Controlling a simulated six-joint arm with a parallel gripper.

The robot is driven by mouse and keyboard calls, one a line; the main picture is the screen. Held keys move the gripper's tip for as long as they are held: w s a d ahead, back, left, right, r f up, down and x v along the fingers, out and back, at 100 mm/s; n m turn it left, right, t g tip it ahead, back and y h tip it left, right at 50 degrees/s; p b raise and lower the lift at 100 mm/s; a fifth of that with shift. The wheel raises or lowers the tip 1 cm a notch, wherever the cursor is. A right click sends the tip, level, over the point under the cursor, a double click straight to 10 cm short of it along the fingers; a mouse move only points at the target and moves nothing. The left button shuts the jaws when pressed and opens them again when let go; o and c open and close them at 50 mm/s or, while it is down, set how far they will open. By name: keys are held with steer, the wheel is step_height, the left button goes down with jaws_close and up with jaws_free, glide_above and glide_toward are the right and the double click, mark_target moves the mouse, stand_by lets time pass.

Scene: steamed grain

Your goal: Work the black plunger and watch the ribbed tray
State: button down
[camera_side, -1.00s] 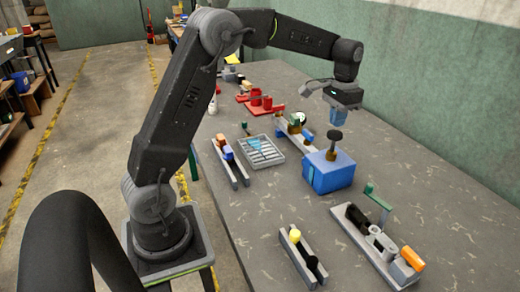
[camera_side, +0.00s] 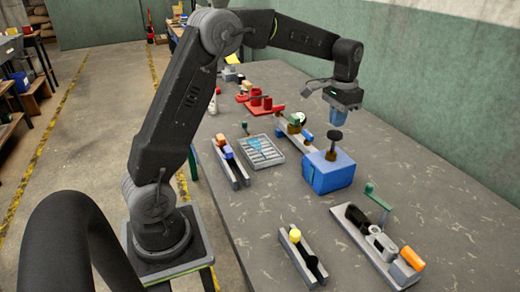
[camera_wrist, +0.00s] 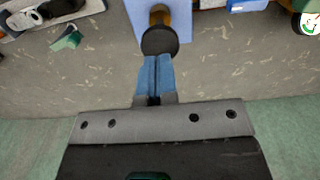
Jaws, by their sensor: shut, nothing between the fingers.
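The black plunger (camera_side: 334,137) has a round black head on a brass-coloured stem. It stands upright on a blue box (camera_side: 330,178). In the wrist view its head (camera_wrist: 159,41) lies just beyond my fingertips, over the light blue box top (camera_wrist: 197,15). My gripper (camera_side: 340,122) is shut and empty, its blue fingers pointing down above and close to the plunger head. I cannot tell whether they touch it. The ribbed tray (camera_side: 262,152) is grey and lies flat on the table left of the blue box, with a light blue patch on its ribs.
A grey rack (camera_side: 232,165) with orange and blue pieces stands left of the tray. A small rack with a yellow knob (camera_side: 295,236) and a longer fixture with an orange piece (camera_side: 412,258) stand in front. Red parts (camera_side: 262,100) lie behind. The table's right side is clear.

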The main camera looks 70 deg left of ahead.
mark_target(335, 133)
steer(key=shift+f, duration=0.1)
steer(key=shift+f, duration=2.7)
steer(key=shift+r, duration=3.85)
steer(key=s+d+r+t, duration=0.25)
steer(key=s+d, duration=0.25)
steer(key=s, duration=0.5)
steer(key=s+d+r+t, duration=0.1)
steer(key=s+d+r, duration=0.3)
steer(key=s, duration=0.6)
steer(key=s+d+f+t, duration=0.2)
steer(key=s+f, duration=0.2)
steer(key=s, duration=0.4)
steer(key=shift+d+f, duration=0.15)
steer(key=shift+d, duration=0.05)
steer(key=c, duration=1.8)
jaws_free()
